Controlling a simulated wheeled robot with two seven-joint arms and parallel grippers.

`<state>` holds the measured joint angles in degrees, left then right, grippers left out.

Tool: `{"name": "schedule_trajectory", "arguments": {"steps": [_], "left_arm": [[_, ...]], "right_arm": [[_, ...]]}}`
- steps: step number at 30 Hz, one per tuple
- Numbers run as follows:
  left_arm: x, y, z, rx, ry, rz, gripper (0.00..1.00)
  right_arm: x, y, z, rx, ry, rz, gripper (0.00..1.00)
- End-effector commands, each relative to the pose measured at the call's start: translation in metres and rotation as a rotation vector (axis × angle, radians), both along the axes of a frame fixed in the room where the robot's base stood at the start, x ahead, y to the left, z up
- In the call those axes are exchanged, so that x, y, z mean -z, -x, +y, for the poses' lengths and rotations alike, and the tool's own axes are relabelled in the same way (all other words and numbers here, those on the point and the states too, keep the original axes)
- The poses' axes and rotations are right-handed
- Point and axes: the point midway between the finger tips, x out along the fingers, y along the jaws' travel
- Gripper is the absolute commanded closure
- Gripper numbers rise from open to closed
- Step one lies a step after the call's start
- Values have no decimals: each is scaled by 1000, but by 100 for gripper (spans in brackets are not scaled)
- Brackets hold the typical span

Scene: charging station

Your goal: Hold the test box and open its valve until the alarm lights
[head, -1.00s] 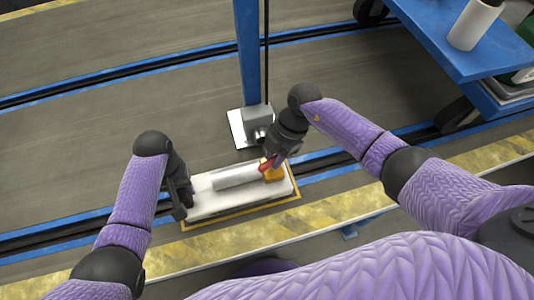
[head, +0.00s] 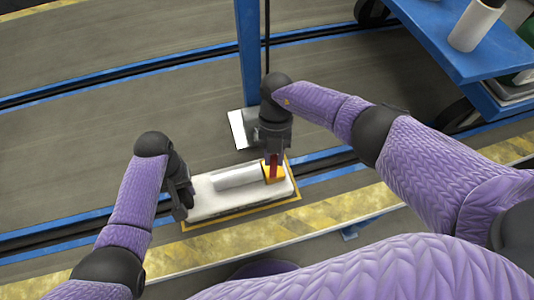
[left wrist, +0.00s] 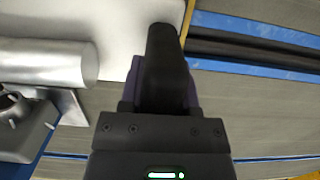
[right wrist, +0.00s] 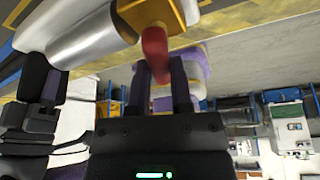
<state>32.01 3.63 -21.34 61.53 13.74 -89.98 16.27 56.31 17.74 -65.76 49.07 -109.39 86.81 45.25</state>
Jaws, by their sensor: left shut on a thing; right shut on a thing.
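The test box (head: 205,205) is a white slab with a grey cylinder (head: 236,177) on top and a yellow valve block (head: 266,179) at its right end. The valve has a red lever (head: 273,166), also seen in the right wrist view (right wrist: 155,50). My left gripper (head: 186,198) is shut on the left end of the box; in the left wrist view a dark finger lies against the white surface (left wrist: 110,20). My right gripper (head: 273,152) is shut on the red lever, which sits between its fingers in the right wrist view. I cannot make out a lit alarm.
The box lies over a yellow-edged frame (head: 245,217) beside a yellow hazard stripe (head: 330,210). A blue post (head: 248,50) with a pale foot plate stands just behind. A blue cart (head: 455,45) is at the upper right. Open grey floor lies to the left.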

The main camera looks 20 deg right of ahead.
Motion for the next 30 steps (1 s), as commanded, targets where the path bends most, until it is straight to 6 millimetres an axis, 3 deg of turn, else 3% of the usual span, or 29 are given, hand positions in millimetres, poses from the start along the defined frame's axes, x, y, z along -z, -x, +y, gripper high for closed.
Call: {"name": "schedule_trajectory", "arguments": {"steps": [10,27,28,30], "left_arm": [[0,0,0,0,1,-2,100],[0,-1,0,0,1,-2,100],[0,-1,0,0,1,-2,100],[0,0,0,0,1,-2,100]], "right_arm": [[0,0,1,-135,-1,1,100],[0,0,1,-160,-1,1,100],[0,0,1,-160,-1,1,70],[0,0,1,-160,-1,1,55]]}}
